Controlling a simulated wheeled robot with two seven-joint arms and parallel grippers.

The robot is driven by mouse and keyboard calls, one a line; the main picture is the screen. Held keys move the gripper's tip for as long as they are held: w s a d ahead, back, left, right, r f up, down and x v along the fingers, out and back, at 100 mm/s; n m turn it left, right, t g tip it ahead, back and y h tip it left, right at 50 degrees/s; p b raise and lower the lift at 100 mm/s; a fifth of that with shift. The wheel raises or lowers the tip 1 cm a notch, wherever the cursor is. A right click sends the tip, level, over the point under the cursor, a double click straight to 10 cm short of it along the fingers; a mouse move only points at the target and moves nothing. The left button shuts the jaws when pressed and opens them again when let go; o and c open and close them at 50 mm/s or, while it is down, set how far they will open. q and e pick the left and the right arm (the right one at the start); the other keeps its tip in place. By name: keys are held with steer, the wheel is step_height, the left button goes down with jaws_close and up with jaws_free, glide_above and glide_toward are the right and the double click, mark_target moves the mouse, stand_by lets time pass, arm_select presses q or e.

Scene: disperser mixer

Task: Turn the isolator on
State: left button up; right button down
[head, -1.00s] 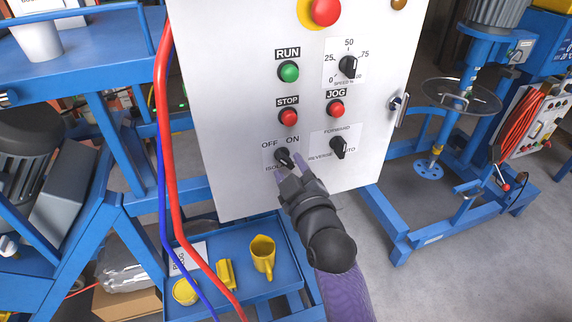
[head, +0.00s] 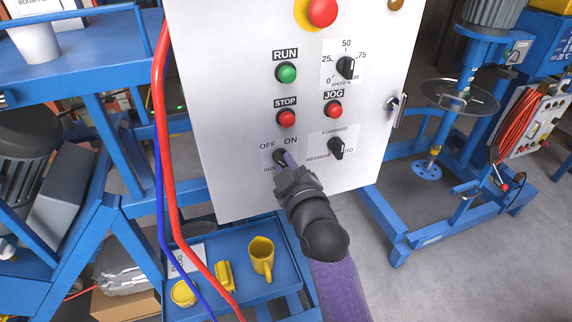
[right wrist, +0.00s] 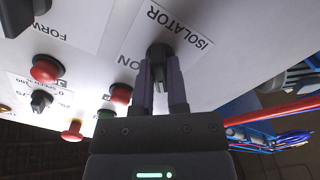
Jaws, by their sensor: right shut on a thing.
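The isolator (head: 279,156) is a black rotary knob at the lower left of the white control panel (head: 230,130), under the OFF and ON labels. My right gripper (head: 286,160) reaches up to it from below, with its fingertips at the knob. In the right wrist view the two purple fingers (right wrist: 163,85) stand on either side of the black isolator knob (right wrist: 159,52) and are closed on it. The gripper partly hides the knob in the head view, so its exact pointing is hard to tell. My left gripper is not in view.
Above the isolator are the red STOP button (head: 286,118) and green RUN button (head: 287,73). A FORWARD/REVERSE selector (head: 336,147) is close to the right. Red and blue hoses (head: 163,130) hang left of the panel. A blue tray (head: 215,298) with yellow cups stands below.

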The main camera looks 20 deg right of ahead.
steer(key=m+p, duration=0.4)
steer(key=m, duration=0.1)
steer(key=shift+r, duration=0.15)
steer(key=m+p, duration=0.1)
steer(key=m, duration=0.1)
steer(key=shift+m, duration=0.4)
steer(key=m+p, duration=0.2)
steer(key=m, duration=0.1)
steer(key=shift+m, duration=0.3)
steer(key=shift+a+m+p, duration=0.1)
steer(key=shift+m+p, duration=0.45)
steer(key=shift+m, duration=1.65)
